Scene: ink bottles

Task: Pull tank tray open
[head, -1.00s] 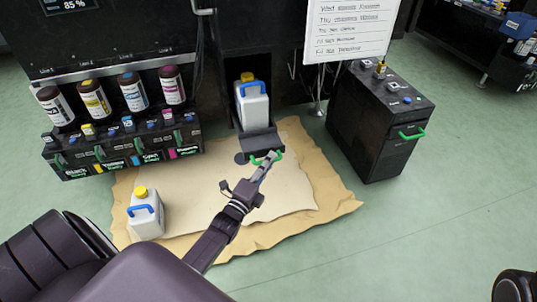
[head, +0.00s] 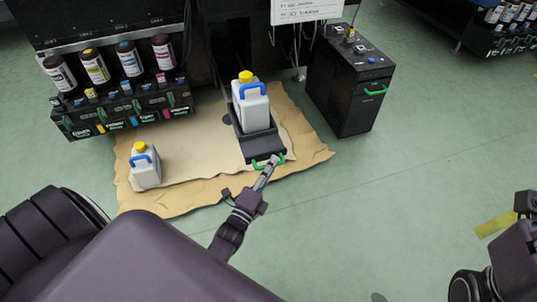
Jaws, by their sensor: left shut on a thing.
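The black tank tray (head: 264,147) extends out from the dark bay of the machine over the cardboard sheet. It bears a white jug (head: 254,112) with a yellow cap and blue handle, standing upright. The tray has a green handle (head: 256,164) at its front. My left gripper (head: 270,164) is shut on this green handle. My right arm shows at the lower right edge, but its gripper fingers are not visible.
A second white jug (head: 145,170) stands on the cardboard sheet (head: 200,195) at left. Several ink bottles (head: 130,60) sit in the machine's rack above small drawers. A black cabinet (head: 342,85) with a green handle stands at right.

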